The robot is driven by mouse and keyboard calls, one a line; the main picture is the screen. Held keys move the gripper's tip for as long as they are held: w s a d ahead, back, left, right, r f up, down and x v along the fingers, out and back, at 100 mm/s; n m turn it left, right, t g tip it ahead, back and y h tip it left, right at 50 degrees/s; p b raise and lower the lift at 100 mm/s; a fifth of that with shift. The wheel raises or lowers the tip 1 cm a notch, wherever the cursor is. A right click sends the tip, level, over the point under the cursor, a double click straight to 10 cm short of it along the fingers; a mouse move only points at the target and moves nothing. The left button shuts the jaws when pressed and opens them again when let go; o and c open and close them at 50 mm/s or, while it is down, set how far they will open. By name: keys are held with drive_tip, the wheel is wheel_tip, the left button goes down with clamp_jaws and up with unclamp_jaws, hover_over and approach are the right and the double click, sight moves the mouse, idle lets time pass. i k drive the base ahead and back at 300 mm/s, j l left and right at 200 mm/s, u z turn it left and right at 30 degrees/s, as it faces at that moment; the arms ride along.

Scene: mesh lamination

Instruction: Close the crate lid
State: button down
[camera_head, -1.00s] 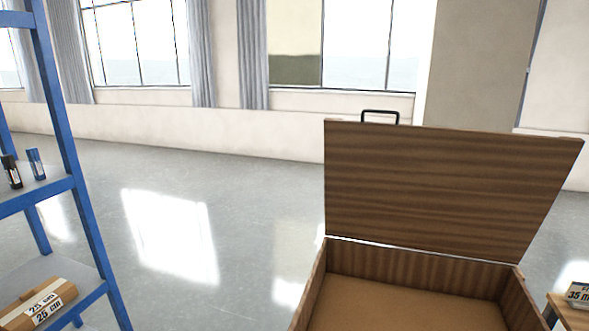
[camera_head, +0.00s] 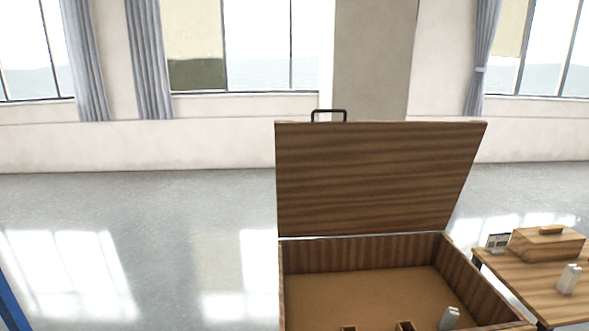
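The wooden crate (camera_head: 463,277) stands right of centre, its front part cut off by the bottom edge of the picture. Its lid (camera_head: 375,180) is raised, standing up from the back edge and leaning slightly back. A black handle (camera_head: 329,113) sticks up at the left part of the lid's top edge. Inside the crate, on the brown floor (camera_head: 350,291), a small white-grey object (camera_head: 449,318) and small wooden pieces show near the front. My gripper is not in view.
A wooden table (camera_head: 520,290) stands close to the crate's right side. A blue post (camera_head: 12,305) shows at the bottom left. The floor left of the crate is clear.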

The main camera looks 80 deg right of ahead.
sight(344, 178)
drive_tip(key=i+l+z, duration=0.2)
drive_tip(key=z, duration=0.25)
drive_tip(key=i+z, duration=0.85)
drive_tip(key=i+j+z, duration=0.2)
drive_tip(key=z, duration=0.25)
drive_tip(key=i+l+z, duration=0.15)
drive_tip(key=i+z, duration=0.3)
drive_tip(key=i, duration=0.5)
drive_tip(key=i+j+z, duration=0.25)
drive_tip(key=i+z, duration=0.15)
drive_tip(key=i, duration=0.55)
